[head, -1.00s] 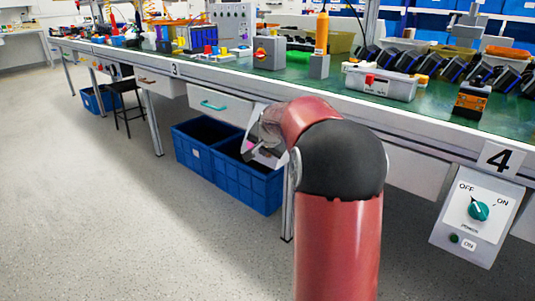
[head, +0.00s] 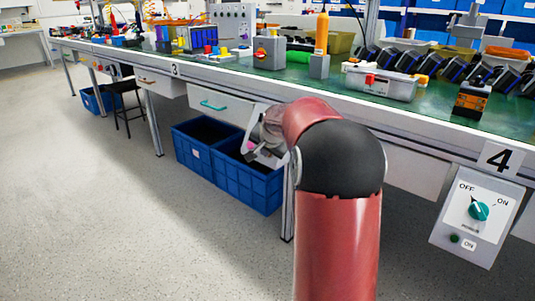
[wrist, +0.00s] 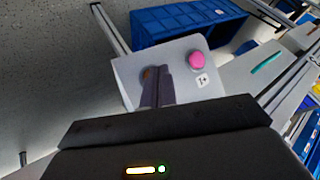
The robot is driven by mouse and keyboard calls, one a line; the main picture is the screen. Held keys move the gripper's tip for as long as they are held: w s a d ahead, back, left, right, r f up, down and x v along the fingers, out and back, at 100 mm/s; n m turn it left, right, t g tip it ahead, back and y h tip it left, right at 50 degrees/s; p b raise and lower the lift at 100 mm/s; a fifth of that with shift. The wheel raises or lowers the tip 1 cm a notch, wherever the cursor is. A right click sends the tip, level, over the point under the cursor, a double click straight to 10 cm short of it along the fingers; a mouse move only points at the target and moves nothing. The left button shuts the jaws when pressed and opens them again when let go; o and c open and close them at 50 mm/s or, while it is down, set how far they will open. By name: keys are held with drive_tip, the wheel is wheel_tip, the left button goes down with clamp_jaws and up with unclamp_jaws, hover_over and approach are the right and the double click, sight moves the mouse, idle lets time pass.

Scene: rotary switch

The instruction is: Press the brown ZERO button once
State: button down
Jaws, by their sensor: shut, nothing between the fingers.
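A light grey button panel (wrist: 208,92) fills the middle of the wrist view. It carries a round pink button (wrist: 197,60) with a small white label below it. A small orange-brown spot, likely the brown button (wrist: 148,73), shows at the left edge of my fingers and is mostly hidden by them. My gripper (wrist: 159,72) is shut and empty, with its fingertips over that spot. I cannot tell whether they touch it. In the head view my gripper (head: 249,155) is beside the panel under the bench edge, partly hidden by my arm.
Blue crates (head: 250,182) stand on the floor under the workbench (head: 330,88). A rotary switch box (head: 478,215) marked OFF and ON hangs below the bench at right. A teal drawer handle (head: 213,106) is near my gripper. The floor at left is clear.

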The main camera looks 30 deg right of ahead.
drive_tip(key=shift+s+a+r, duration=0.3)
drive_tip(key=shift+a+r, duration=0.1)
drive_tip(key=shift+a, duration=0.25)
drive_tip(key=shift+s+a+r+p, duration=0.1)
drive_tip(key=shift+s+a+r, duration=0.25)
drive_tip(key=shift+a, duration=0.35)
drive_tip(key=shift+s+a+r+p, duration=0.1)
drive_tip(key=shift+s+a+r, duration=0.05)
drive_tip(key=shift+a+r, duration=0.45)
drive_tip(key=shift+s+a+r+p, duration=0.1)
drive_tip(key=shift+s+a+r, duration=0.2)
drive_tip(key=shift+a, duration=0.45)
drive_tip(key=s+a+r+n+g+y+p, duration=0.1)
drive_tip(key=s+a+r+n+p, duration=0.15)
drive_tip(key=s+a, duration=0.4)
drive_tip(key=s+a+r+n+p, duration=0.1)
drive_tip(key=s+a+r+n, duration=0.15)
drive_tip(key=s, duration=0.65)
drive_tip(key=s+a+r+n+g+y+p, duration=0.1)
drive_tip(key=s+a+r+n+p, duration=0.15)
drive_tip(key=s+a, duration=0.45)
drive_tip(key=s+a+f+n+p, duration=0.1)
drive_tip(key=s+f+n, duration=0.2)
drive_tip(key=s, duration=0.8)
drive_tip(key=shift+s+f, duration=0.2)
drive_tip(key=shift+f, duration=0.05)
